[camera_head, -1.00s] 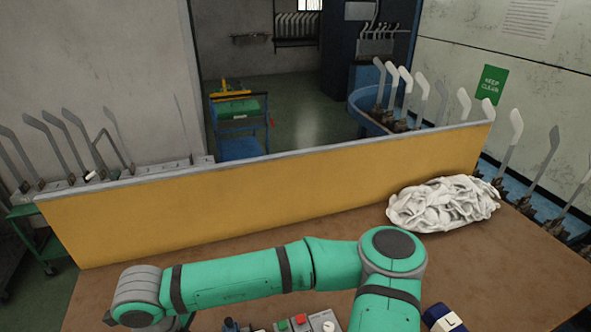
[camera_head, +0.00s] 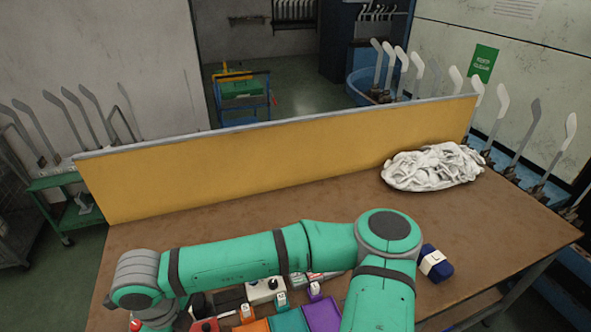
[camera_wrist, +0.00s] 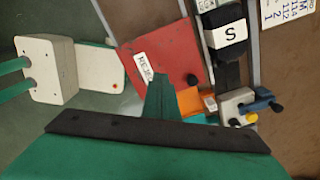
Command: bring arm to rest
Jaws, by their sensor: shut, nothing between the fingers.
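My teal arm (camera_head: 230,258) lies bent across the front of the brown table (camera_head: 300,204) in the head view, its elbow toward the left and a grey-capped joint at the right. My gripper does not show clearly there. In the wrist view my gripper (camera_wrist: 161,84) shows as a narrow green tip beyond a dark bar, shut and empty. Beneath it are a red tray or panel (camera_wrist: 165,58) with a white label and an orange piece (camera_wrist: 189,101). I cannot tell the gap between the tip and these.
A yellow partition (camera_head: 270,163) stands along the table's back. A dark blue roll (camera_head: 436,262) sits by my arm. Coloured trays, such as the purple one (camera_head: 322,315), line the front. The table's right side is mostly bare.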

